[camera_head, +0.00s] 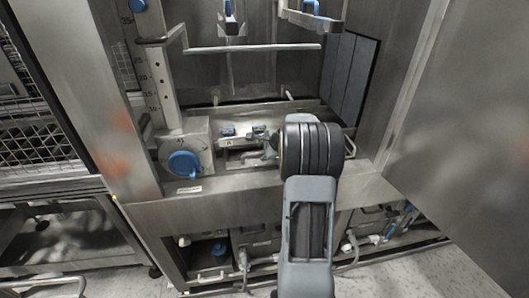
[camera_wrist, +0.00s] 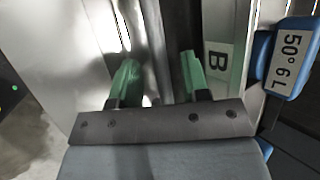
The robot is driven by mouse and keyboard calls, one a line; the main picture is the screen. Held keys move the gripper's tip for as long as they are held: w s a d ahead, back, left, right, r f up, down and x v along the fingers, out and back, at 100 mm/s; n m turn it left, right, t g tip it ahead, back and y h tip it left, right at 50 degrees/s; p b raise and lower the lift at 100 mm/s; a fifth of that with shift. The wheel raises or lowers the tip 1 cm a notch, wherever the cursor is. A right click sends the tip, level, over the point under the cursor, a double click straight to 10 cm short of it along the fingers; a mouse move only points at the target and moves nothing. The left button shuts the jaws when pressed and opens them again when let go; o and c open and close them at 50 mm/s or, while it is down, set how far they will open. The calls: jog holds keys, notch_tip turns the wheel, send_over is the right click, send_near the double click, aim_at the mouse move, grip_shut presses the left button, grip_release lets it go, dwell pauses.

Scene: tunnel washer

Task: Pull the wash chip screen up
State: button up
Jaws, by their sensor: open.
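My gripper (camera_head: 270,142) is low inside the open washer chamber, mostly hidden behind my arm in the head view. In the wrist view its two green fingers (camera_wrist: 158,75) are apart, over bright metal. A metal part with a "B" label (camera_wrist: 217,60) is close by the right finger. A blue tag reading "50° 6 L" (camera_wrist: 292,60) is to the right. Small blue-marked fittings (camera_head: 228,131) sit in the recess left of my gripper. I cannot tell for sure which metal part is the wash chip screen, or whether a finger touches it.
A grey box with a blue knob (camera_head: 184,164) stands left of the recess. A bent metal rail (camera_head: 250,48) crosses above. The chamber's front sill (camera_head: 225,184) runs below my gripper. A large steel panel (camera_head: 465,120) closes off the right. A wire-mesh rack (camera_head: 35,125) is far left.

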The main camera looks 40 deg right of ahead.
jog(key=shift+w+f, duration=0.15)
jog(key=shift+c, duration=0.3)
grip_shut()
dwell(0.3)
